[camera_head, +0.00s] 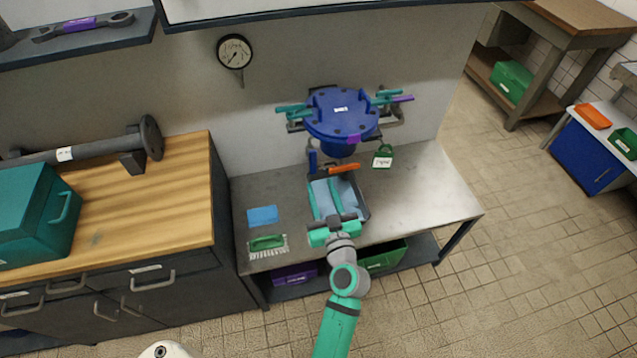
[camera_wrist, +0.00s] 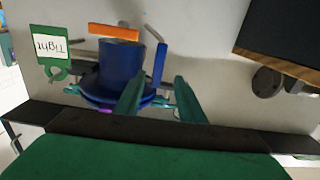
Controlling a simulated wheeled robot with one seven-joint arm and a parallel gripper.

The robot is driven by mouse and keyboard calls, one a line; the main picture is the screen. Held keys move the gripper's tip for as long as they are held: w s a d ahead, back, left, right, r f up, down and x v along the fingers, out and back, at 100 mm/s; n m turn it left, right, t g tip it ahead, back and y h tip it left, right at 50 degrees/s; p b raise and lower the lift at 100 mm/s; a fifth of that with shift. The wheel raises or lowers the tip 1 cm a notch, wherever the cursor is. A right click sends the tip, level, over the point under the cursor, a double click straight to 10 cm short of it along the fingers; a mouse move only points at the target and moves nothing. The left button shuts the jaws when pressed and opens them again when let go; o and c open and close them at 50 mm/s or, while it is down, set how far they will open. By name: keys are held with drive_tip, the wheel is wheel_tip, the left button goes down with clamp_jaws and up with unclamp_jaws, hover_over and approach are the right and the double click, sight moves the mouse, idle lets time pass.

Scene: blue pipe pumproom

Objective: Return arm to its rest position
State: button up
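My arm reaches out from the bottom of the head view over the grey metal bench. My gripper (camera_head: 323,196) hangs in front of the blue pump or valve unit, over or close to a dark tray with a light blue inside (camera_head: 350,190). In the wrist view my gripper (camera_wrist: 158,95) has its two teal fingers apart with nothing held between them. Beyond the fingers the blue unit (camera_wrist: 120,65) appears upside down, with an orange bar (camera_wrist: 113,32) next to it. How high my gripper is above the tray is hard to tell.
The blue unit (camera_head: 340,112) has side handles. A green tag (camera_head: 383,157) hangs beside it and reads "Right" in the wrist view (camera_wrist: 50,50). A blue sponge-like block (camera_head: 262,215) and green brush (camera_head: 267,243) lie left. A wooden-topped cabinet (camera_head: 150,200) stands further left; bare bench (camera_head: 430,195) lies right.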

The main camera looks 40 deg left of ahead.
drive_tip(key=shift+d, duration=0.2)
drive_tip(key=shift+s+a, duration=0.1)
drive_tip(key=s+d+f+m+t+h, duration=0.2)
drive_tip(key=s+d+f+m+h, duration=0.3)
drive_tip(key=d, duration=0.5)
drive_tip(key=s+d+f+m+t+h, duration=0.1)
drive_tip(key=s+d+f+m+h, duration=0.3)
drive_tip(key=s+d, duration=0.45)
drive_tip(key=s+d+r+h, duration=0.2)
drive_tip(key=s+d, duration=0.3)
drive_tip(key=s, duration=0.3)
drive_tip(key=s+d+r+m+h, duration=0.1)
drive_tip(key=s+d+r, duration=0.3)
drive_tip(key=s, duration=0.5)
drive_tip(key=shift+s+d+t+h, duration=0.2)
drive_tip(key=shift+d+t+h, duration=0.2)
drive_tip(key=shift+d+h, duration=0.55)
